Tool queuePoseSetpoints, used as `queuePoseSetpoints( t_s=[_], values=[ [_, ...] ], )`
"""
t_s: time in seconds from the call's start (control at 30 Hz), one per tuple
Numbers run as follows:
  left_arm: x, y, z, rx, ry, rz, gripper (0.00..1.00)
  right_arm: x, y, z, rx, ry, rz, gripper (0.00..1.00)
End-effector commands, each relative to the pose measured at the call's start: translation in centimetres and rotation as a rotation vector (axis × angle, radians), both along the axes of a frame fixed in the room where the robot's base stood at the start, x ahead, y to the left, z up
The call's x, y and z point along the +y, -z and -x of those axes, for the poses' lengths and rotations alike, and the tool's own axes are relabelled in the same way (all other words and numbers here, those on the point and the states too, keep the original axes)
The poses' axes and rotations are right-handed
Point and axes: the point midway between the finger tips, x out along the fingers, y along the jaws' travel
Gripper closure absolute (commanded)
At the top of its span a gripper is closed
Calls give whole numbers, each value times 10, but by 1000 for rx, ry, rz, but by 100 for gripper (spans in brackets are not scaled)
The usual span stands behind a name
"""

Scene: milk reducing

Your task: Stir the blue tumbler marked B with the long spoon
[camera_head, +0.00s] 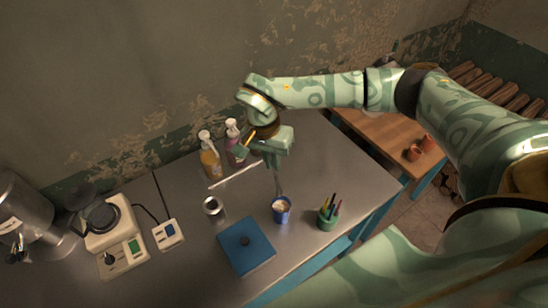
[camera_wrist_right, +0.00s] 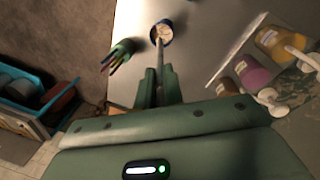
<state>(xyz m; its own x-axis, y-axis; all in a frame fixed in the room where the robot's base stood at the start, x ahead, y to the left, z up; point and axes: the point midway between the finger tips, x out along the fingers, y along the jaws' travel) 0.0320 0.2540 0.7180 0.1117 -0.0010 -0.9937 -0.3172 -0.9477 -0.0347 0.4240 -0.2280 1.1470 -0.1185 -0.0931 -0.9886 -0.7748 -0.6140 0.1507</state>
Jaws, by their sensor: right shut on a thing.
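The blue tumbler (camera_head: 282,216) stands upright on the grey table, with pale contents; its letter is not readable. It also shows at the top of the right wrist view (camera_wrist_right: 166,42). My right gripper (camera_head: 277,165) is above the tumbler and shut on the long spoon (camera_head: 279,186). In the right wrist view the spoon (camera_wrist_right: 160,57) runs from between the fingers (camera_wrist_right: 160,82) down to the tumbler's mouth. Its lower end appears to be inside the tumbler; the contents hide its tip. My left gripper is not in view.
A green pen cup (camera_head: 327,220) stands right of the tumbler. A blue book-like block (camera_head: 246,252) and a metal can (camera_head: 212,207) are to the left. Bottles (camera_head: 210,163) stand behind.

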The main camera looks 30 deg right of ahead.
Motion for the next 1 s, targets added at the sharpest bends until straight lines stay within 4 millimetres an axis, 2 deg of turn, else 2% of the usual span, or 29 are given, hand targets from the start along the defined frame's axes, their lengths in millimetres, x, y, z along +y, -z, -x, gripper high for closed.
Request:
queuePoseSetpoints(
  t_s=[0.03,0.4,1.0],
  values=[
    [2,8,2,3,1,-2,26,0,9,0,1,1,0,100],
    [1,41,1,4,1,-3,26,-1,45,1,2,1,-1,100],
    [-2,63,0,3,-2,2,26,-6,96,7,0,2,0,100]
  ],
)
